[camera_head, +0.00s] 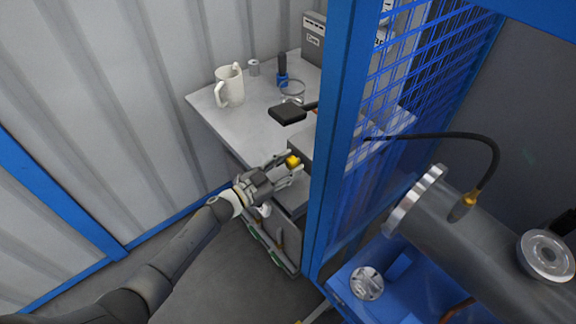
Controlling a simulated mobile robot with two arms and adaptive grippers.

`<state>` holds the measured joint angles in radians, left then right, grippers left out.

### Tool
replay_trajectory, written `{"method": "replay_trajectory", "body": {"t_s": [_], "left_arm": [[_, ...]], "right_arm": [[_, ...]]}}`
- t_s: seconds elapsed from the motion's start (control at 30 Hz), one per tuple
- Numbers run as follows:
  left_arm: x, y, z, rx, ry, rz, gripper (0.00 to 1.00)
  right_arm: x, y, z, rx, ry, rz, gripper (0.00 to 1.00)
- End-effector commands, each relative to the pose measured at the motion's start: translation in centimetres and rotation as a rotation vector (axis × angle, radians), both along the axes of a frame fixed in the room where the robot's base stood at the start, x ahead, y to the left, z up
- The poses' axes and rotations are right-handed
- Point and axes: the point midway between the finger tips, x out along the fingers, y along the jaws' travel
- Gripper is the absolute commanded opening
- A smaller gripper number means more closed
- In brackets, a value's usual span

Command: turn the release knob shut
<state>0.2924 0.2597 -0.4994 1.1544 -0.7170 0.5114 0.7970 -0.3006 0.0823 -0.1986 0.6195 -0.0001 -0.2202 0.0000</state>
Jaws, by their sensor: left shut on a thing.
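My left gripper (290,164) reaches in from the left, at the front edge of the grey bench. Its fingers are shut on a small yellow piece (293,161). The frame does not show clearly whether this piece is the release knob or how far it is turned. The dark grey flanged shell (445,225) lies at the right, with a bright flange ring at its near-left end. A black hose ends in a brass fitting (468,201) on top of the shell. My right gripper is not in view.
A blue post (335,150) and blue mesh (430,75) stand just right of my left gripper. On the bench (245,125) are a white mug (229,86), a small can (254,67), a dark flat block (287,115) and a grey box (313,40). Open floor lies below.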

Motion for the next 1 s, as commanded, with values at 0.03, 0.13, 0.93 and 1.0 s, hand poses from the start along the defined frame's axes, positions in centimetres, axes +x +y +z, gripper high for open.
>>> {"method": "replay_trajectory", "body": {"t_s": [0.03, 0.13, 0.93, 1.0], "left_arm": [[0.0, 0.0, 0.0, 0.001, 0.001, 0.000, 0.41], [0.0, 0.0, 0.0, 0.000, 0.001, 0.000, 0.54], [-5.2, 5.3, -0.2, 0.004, 0.004, 0.000, 0.59], [-6.2, 6.2, -0.2, 0.001, 0.004, 0.001, 0.59]], "right_arm": [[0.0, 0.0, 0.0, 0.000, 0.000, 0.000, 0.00], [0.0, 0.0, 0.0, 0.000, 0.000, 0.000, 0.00], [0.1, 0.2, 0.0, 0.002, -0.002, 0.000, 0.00], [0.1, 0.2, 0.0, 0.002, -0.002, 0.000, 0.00]]}}
